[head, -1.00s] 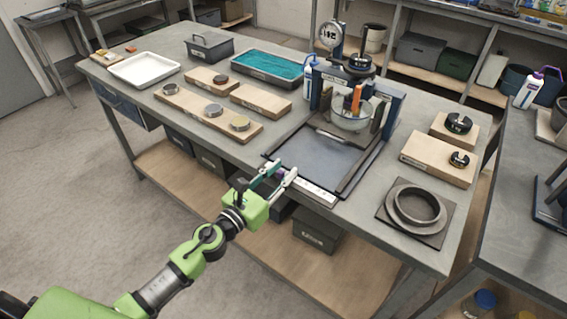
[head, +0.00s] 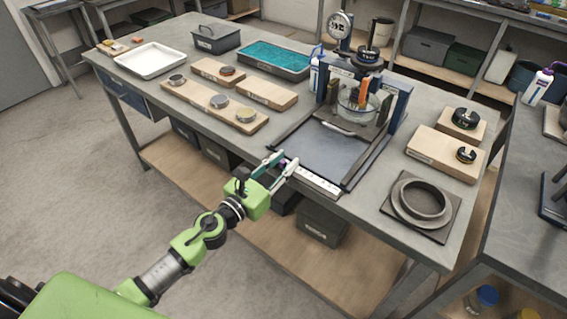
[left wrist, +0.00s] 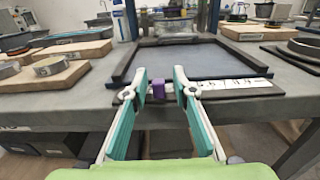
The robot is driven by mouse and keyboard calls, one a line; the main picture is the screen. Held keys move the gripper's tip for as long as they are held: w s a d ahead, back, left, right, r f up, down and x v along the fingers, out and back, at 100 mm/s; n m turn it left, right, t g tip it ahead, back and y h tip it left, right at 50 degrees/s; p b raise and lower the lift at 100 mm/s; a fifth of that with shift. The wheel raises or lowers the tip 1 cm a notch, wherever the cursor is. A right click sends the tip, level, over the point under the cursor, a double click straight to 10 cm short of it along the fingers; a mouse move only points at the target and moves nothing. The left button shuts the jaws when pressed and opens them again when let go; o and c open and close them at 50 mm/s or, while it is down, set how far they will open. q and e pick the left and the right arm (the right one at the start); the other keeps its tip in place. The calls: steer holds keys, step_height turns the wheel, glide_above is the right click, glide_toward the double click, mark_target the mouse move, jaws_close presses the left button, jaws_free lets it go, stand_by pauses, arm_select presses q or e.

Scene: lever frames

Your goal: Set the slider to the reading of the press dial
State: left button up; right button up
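The press (head: 398,103) stands at the back of the bench, with its round dial (head: 340,23) on top; the reading is too small to make out. A white scale strip (head: 318,181) with marks runs along the front edge of the dark press tray (head: 325,150); it also shows in the left wrist view (left wrist: 235,84). The purple slider (left wrist: 158,90) sits at the strip's left part. My left gripper (left wrist: 160,80) is open at the bench's front edge. Its fingers (head: 283,165) appear on either side of the slider, with gaps showing. My right gripper is out of view.
Wooden boards (head: 205,112) with metal discs lie left of the tray. A grey ring on a plate (head: 447,228) and a board with a black weight (head: 430,146) lie to the right. A glass bowl (head: 352,104) sits in the press.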

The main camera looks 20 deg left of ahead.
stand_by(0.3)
arm_select(q)
steer(key=v, duration=1.2)
stand_by(0.3)
